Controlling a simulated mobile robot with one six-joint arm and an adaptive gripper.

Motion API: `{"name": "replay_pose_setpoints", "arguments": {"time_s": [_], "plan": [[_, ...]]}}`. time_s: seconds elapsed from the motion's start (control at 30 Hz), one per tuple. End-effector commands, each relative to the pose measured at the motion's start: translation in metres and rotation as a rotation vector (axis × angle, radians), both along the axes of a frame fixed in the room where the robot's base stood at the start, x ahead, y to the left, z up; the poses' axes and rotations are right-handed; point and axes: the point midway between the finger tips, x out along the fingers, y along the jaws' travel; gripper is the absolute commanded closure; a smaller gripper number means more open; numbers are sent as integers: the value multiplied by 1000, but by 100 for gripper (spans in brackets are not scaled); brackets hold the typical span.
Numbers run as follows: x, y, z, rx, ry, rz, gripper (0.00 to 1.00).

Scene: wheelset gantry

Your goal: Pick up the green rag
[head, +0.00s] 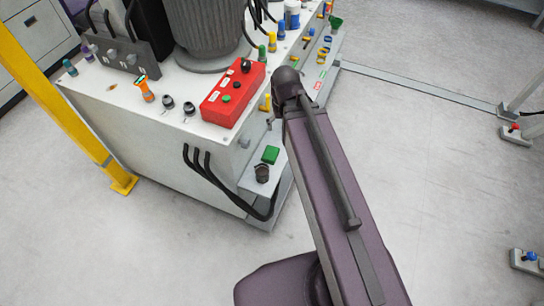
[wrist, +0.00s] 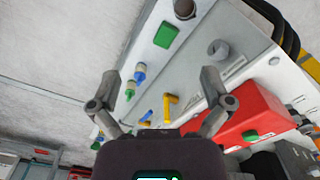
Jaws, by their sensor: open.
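The green rag (head: 270,154) looks like a small flat green square on the low grey ledge at the near side of the white machine base. It also shows in the wrist view (wrist: 166,35), near the top and beyond my fingertips. My gripper (wrist: 160,88) is open and empty, its two fingers spread wide. It is apart from the rag, over the machine's side. In the head view my arm hides the gripper.
A dark cylindrical knob (head: 262,173) stands beside the rag. A red control box (head: 233,94) sits on the machine top (head: 140,110), with several coloured fittings around. Black cables (head: 225,180) loop down the side. A yellow post (head: 70,110) stands left. The floor at right is mostly clear.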

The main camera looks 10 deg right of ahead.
Motion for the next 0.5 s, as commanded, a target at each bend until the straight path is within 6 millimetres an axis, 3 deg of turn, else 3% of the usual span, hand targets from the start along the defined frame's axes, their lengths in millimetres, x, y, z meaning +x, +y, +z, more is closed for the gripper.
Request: {"name": "replay_pose_setpoints", "arguments": {"time_s": [0.03, 0.5], "plan": [[6, 0, -13, 0, 0, -12, 0], [62, 4, -101, 0, 0, -197, 0]]}}
